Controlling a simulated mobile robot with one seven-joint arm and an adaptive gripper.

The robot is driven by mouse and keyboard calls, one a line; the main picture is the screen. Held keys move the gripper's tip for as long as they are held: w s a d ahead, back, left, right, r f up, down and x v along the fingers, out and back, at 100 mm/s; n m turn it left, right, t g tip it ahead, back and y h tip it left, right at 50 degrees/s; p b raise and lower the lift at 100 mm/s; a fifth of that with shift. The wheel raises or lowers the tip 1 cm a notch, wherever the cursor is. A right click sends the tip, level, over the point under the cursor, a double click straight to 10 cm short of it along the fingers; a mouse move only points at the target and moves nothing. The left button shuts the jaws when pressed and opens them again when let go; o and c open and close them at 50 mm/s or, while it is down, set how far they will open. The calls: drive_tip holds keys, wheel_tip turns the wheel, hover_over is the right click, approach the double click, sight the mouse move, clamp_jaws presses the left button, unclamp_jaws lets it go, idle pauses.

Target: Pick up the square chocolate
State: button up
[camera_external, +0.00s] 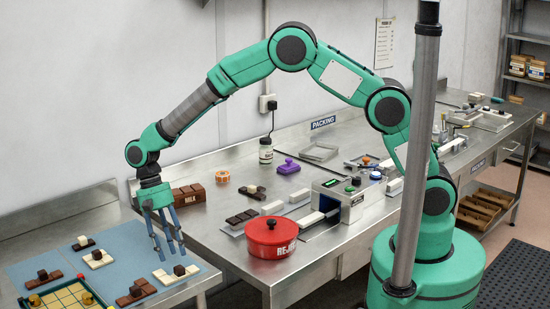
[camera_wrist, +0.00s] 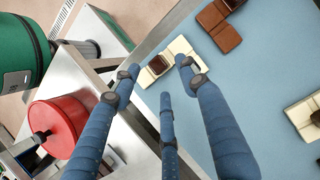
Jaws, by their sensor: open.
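Several small dark square chocolates sit on white or brown bars on a blue mat (camera_external: 130,245); the frames do not show which one is meant. One dark square chocolate (camera_external: 179,270) sits on a white bar (camera_external: 164,277) near the mat's right edge. My gripper (camera_external: 169,250) is open and empty, pointing down above that piece. In the wrist view a dark square chocolate (camera_wrist: 157,65) on a white bar (camera_wrist: 180,46) shows between and beyond the spread blue fingertips (camera_wrist: 160,76). I see no contact. Another square sits on a brown bar (camera_external: 131,298).
A yellow-gridded green tray (camera_external: 62,298) stands at the front left of the mat. A red lidded pot (camera_external: 271,250) stands on the steel bench to the right, also seen in the wrist view (camera_wrist: 62,118). A gap separates the two benches. Other pieces lie close by on the mat.

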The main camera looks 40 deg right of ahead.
sight(179, 267)
drive_tip(key=shift+b+x, duration=0.55)
drive_tip(key=shift+x, duration=2)
drive_tip(key=shift+d, duration=0.15)
clamp_jaws()
drive_tip(key=shift+w+r, duration=0.1)
drive_tip(key=shift+r, duration=0.45)
drive_tip(key=shift+s+d+r+p, duration=0.15)
drive_tip(key=shift+r+p, duration=0.1)
drive_tip(key=shift+r, duration=0.35)
drive_tip(key=shift+s+d+r+p, duration=0.1)
drive_tip(key=shift+r+p, duration=0.1)
drive_tip(key=shift+r, duration=0.45)
drive_tip(key=s+d+r+p, duration=0.1)
drive_tip(key=s+d, duration=0.9)
drive_tip(key=s, duration=0.1)
drive_tip(key=shift+d, duration=0.4)
